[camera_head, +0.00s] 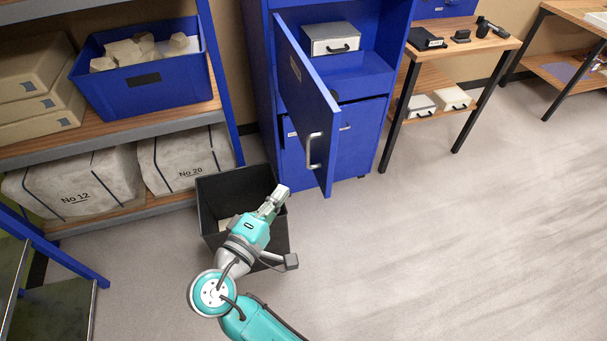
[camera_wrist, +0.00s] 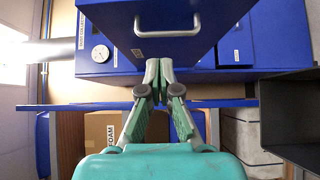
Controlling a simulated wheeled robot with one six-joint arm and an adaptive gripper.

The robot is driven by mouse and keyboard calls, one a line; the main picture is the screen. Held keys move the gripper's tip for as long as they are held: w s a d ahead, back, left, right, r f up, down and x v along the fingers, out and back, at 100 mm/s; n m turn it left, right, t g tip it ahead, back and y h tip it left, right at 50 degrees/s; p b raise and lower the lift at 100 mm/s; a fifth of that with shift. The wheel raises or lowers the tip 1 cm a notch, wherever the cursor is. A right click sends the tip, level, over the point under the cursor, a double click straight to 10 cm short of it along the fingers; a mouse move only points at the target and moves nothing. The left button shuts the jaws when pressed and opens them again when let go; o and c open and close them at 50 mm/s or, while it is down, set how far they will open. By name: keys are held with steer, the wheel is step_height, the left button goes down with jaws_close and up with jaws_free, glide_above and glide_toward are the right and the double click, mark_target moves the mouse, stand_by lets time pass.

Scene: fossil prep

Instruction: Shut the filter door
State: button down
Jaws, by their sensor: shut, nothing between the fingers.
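The filter door (camera_head: 307,100) is a blue panel that stands swung open from the left side of the blue cabinet (camera_head: 265,85). A silver bar handle (camera_head: 314,151) is on its face near the free edge. In the wrist view the door (camera_wrist: 120,20) fills the top middle, with its handle (camera_wrist: 167,24) just above the fingertips. My gripper (camera_head: 278,194) is shut and empty, below and left of the door's lower free corner. It also shows in the wrist view (camera_wrist: 159,70), fingertips together. I cannot tell whether they touch the door.
A black bin (camera_head: 215,205) stands under my gripper. A shelf with a blue crate (camera_head: 145,95) and wrapped bundles (camera_head: 85,185) is at left. The open compartment holds a white box (camera_head: 331,39). A wooden table (camera_head: 468,50) stands at right; the floor at right is clear.

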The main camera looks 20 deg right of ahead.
mark_target(325, 152)
steer(key=x, duration=0.4)
steer(key=s+d+x, duration=0.1)
steer(key=x, duration=0.6)
steer(key=shift+d+f, duration=0.1)
steer(key=shift+d, duration=0.95)
